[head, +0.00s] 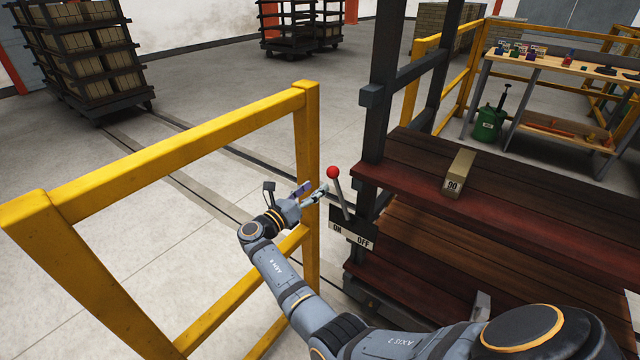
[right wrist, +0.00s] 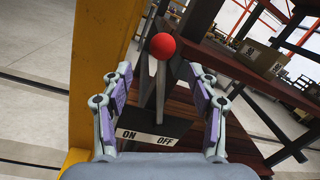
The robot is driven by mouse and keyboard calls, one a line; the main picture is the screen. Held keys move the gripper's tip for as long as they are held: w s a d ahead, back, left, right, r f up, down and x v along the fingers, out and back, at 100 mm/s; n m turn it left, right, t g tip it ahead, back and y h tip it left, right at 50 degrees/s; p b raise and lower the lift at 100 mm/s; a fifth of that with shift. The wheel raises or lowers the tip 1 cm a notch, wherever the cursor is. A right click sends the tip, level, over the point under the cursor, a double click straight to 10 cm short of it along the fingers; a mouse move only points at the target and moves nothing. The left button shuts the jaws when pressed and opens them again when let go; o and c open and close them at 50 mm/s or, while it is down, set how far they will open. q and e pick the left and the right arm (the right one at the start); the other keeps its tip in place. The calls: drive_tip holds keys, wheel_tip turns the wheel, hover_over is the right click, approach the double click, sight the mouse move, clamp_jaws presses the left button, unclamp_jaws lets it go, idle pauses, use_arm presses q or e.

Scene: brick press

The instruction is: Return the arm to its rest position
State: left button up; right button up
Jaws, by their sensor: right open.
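My right arm reaches up from the bottom right in the head view. Its gripper (head: 313,192) is open and empty, just left of the lever's red ball knob (head: 333,172). In the right wrist view the open gripper (right wrist: 160,100) has one finger on each side of the lever (right wrist: 160,85), with the red knob (right wrist: 162,46) beyond the fingertips. I cannot tell whether either finger touches the lever. The lever stands on a dark box with an ON/OFF plate (head: 350,236). My left gripper is not in view.
A yellow guard rail (head: 180,150) stands close to the left of my right arm, its post (head: 307,150) near the gripper. Dark red shelves (head: 420,172) carry a block marked 90 (head: 458,174). A workbench (head: 560,66) stands at back right. Open floor lies beyond the rail.

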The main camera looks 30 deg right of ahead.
idle(0.4)
drive_tip(key=s+a+f+m+g+y, duration=0.15)
drive_tip(key=s+f+y, duration=0.4)
drive_tip(key=f, duration=1.15)
drive_tip(key=s+f+m+t+y, duration=0.1)
drive_tip(key=s+f+m+y, duration=0.4)
drive_tip(key=f, duration=1.3)
drive_tip(key=s+a+f+m+g+y, duration=0.2)
drive_tip(key=s+f, duration=0.8)
drive_tip(key=s, duration=0.1)
drive_tip(key=s+a+f+m+g+y, duration=0.1)
drive_tip(key=s+f+m, duration=0.35)
drive_tip(key=s, duration=0.55)
drive_tip(key=s+f+m+g+y, duration=0.15)
drive_tip(key=s+f+m, duration=0.35)
drive_tip(key=s, duration=0.5)
drive_tip(key=s+a+f+m+y, duration=0.1)
drive_tip(key=s+f+m+y, duration=0.15)
drive_tip(key=s+m, duration=0.6)
wheel_tip(320, 180, up, 13)
drive_tip(key=s+p, duration=0.2)
drive_tip(key=p, duration=1.1)
drive_tip(key=shift+s+d+f+n, duration=0.2)
drive_tip(key=shift+s+n, duration=0.1)
drive_tip(key=shift+n, duration=0.05)
drive_tip(key=shift+f+h, duration=0.1)
drive_tip(key=shift+h, duration=0.15)
